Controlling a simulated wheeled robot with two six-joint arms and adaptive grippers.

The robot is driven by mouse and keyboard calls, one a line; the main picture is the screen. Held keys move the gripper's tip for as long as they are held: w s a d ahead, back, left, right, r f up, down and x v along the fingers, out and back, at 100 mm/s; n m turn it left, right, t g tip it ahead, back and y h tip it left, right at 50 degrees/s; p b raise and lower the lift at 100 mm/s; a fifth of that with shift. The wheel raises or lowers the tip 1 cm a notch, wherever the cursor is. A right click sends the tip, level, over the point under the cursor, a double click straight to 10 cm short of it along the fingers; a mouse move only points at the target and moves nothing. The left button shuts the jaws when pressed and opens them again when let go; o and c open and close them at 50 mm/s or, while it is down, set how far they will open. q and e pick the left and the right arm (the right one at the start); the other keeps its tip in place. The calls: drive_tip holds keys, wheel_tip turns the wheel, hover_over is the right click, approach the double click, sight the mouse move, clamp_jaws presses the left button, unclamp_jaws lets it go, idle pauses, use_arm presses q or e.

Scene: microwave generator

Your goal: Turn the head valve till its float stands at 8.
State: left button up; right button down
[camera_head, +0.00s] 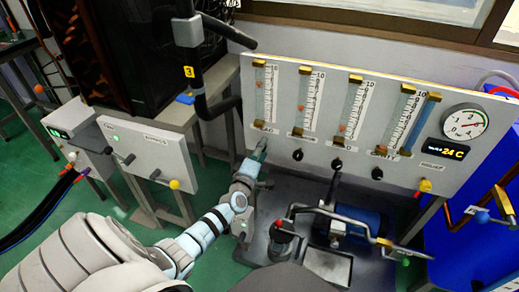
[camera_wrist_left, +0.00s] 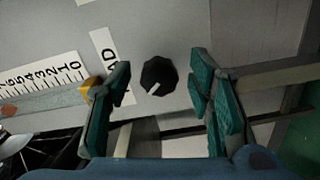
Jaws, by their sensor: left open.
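The head valve knob (camera_wrist_left: 159,76) is black and faceted, with a white mark pointing to the lower left in the left wrist view. A label ending in "AD" (camera_wrist_left: 112,62) is beside it. My left gripper (camera_wrist_left: 161,108) is open, its green-padded fingers on either side of the knob with gaps to both. In the head view my left gripper (camera_head: 257,152) is at the panel's lower left and hides the knob. The head tube's orange float (camera_head: 258,84) is in the tube's upper part; it also shows at the wrist view's left edge (camera_wrist_left: 9,110). Its exact reading is unclear.
The grey panel (camera_head: 335,75) carries several more tubes, black knobs (camera_head: 298,155) to the right, and a round gauge (camera_head: 465,123). A bent metal pipe (camera_head: 338,215) and a blue cylinder (camera_head: 358,220) are below. A black pipe (camera_head: 215,105) stands left of the panel.

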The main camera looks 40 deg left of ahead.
use_arm(q)
drive_tip(key=v, duration=1.2)
